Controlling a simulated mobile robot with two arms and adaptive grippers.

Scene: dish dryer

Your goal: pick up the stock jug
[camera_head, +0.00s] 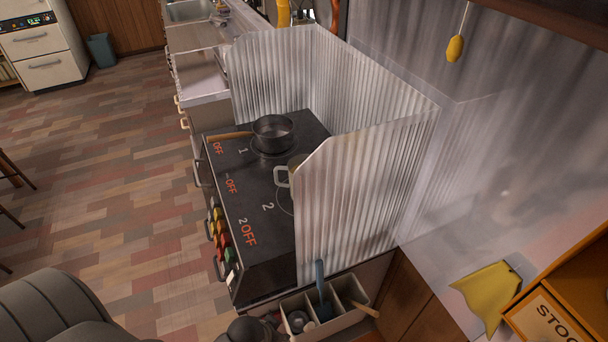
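I cannot pick out a stock jug for certain. A vessel with a pale, squared handle (282,177) stands on the near ring of the black stove (262,222). Most of its body is hidden behind the corrugated metal screen (350,195), so I cannot tell whether it is the jug. An orange shelf at the lower right has a cut-off label (545,318) reading "STOC"; no jug shows there. Neither gripper's fingers show. A dark rounded shape (250,330) at the bottom edge is cut off and unclear.
A dark saucepan (273,132) with a wooden handle sits on the far ring. The screen walls the stove's back and sides, leaving its front open. A utensil caddy (350,290) stands at the near end. A yellow cloth (487,292) lies right. The floor at left is mostly clear.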

